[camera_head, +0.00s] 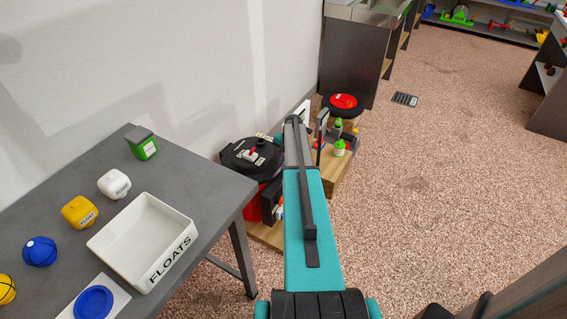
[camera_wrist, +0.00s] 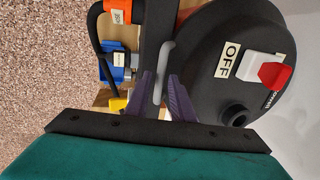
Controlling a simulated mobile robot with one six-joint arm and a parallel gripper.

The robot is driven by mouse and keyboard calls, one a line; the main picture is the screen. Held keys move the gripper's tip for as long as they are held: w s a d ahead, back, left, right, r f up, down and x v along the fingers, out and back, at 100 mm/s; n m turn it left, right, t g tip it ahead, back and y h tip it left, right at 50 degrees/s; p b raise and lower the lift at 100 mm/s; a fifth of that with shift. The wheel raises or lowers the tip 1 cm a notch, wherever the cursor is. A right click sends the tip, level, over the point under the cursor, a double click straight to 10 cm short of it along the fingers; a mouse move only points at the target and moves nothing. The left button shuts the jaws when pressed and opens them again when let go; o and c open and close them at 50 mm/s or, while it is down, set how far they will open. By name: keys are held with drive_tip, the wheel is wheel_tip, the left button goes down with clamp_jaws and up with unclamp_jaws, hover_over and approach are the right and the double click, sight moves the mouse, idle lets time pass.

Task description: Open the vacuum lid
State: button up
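The vacuum (camera_head: 268,205) stands on a low wooden platform beyond the grey table, with a red body and a round black lid (camera_head: 243,157). In the wrist view the lid (camera_wrist: 222,98) fills the right side, with an OFF label and a red and white switch (camera_wrist: 266,70). A grey bent bar (camera_wrist: 164,70), like a latch or handle, is beside the lid's edge. My gripper (camera_wrist: 162,77) has its purple fingers apart, one on each side of the bar; I cannot tell whether they touch it. In the head view my arm hides the fingers.
A grey table (camera_head: 105,165) at left holds a white FLOATS bin (camera_head: 140,240) and several small floats. A black hose (camera_wrist: 88,22) and a blue fitting (camera_wrist: 112,68) lie left of the bar. A red-topped wheel-like object (camera_head: 343,102) stands farther back.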

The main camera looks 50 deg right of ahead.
clamp_jaws()
